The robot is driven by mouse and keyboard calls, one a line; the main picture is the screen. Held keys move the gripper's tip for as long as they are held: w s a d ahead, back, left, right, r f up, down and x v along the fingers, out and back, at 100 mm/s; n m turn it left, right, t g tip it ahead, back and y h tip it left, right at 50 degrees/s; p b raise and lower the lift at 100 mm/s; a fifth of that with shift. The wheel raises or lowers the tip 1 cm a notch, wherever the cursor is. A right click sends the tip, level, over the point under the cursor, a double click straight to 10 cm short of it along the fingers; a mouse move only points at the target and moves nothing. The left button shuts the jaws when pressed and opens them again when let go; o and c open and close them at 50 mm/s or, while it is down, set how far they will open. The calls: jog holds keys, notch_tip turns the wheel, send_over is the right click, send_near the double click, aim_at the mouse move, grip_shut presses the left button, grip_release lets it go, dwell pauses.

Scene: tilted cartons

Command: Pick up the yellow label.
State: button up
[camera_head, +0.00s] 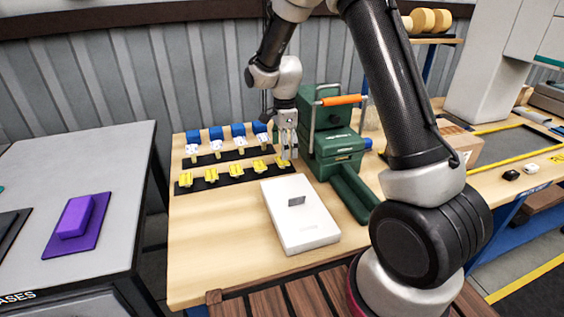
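Several small yellow pieces, which look like the yellow labels, lie in a row on a black strip (223,181) on the wooden table. The rightmost yellow label (282,163) is at the strip's right end. My gripper (288,158) points down right at this label, its fingertips partly overlapping it in the picture. I cannot tell whether the fingers touch it or how far apart they are. The other labels, such as the leftmost one (185,180), lie clear of the gripper.
Behind is a second black strip (205,160) with blue-topped pieces (216,134). A white box (300,214) lies in front of my gripper. A green machine with an orange handle (340,100) stands close on the right. The table's front left (210,250) is clear.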

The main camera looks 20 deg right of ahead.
jog(key=shift+f, duration=1.6)
jog(key=shift+f, duration=0.3)
jog(key=c, duration=0.7)
